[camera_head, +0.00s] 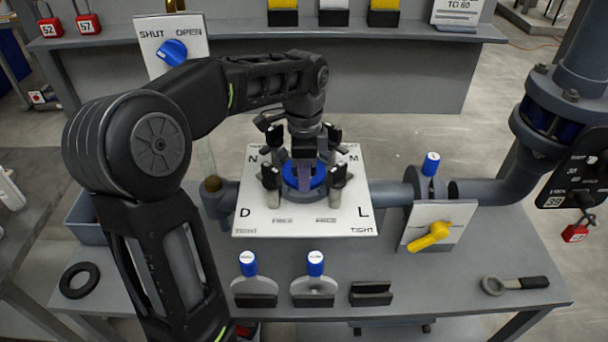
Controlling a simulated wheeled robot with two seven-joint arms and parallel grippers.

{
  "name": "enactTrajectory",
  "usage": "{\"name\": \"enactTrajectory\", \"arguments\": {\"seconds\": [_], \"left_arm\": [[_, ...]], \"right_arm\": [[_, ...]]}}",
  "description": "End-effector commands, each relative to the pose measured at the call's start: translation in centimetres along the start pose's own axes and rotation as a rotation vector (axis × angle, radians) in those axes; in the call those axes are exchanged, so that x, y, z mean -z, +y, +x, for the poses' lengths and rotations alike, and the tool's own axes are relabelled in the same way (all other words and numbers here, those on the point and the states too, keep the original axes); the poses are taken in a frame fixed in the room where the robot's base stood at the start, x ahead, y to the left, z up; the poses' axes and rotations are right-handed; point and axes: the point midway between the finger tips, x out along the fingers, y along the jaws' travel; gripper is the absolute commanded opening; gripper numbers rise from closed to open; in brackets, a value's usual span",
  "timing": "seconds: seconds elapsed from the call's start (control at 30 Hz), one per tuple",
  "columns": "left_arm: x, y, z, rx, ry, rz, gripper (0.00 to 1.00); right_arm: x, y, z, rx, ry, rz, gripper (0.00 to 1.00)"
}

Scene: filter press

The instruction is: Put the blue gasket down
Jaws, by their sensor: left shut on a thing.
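The blue gasket (318,177) is at the middle of the white square plate (262,222), in the grey ring there. My left gripper (303,180) comes down over it from above and is shut on it. The gripper covers much of the gasket, so I cannot tell whether it rests fully on its seat. Several dark clamp bolts stand around it on the plate, marked N, M, D and L. My right gripper is not in view.
A black ring (79,280) lies at the bench's left. Blue-tabbed paddles (248,264) (316,264) stand in front of the plate, beside an empty black holder (371,294). A yellow-handled valve (430,237) and a wrench (515,284) are at the right.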

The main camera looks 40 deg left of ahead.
Motion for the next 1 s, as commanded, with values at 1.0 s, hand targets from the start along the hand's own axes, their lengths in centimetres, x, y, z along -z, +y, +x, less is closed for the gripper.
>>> {"name": "enactTrajectory", "arguments": {"seconds": [1.0], "left_arm": [[0.1, -0.1, -6.2, 0.004, 0.002, 0.000, 0.40]], "right_arm": [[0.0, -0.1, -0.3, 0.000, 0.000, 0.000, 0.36]]}}
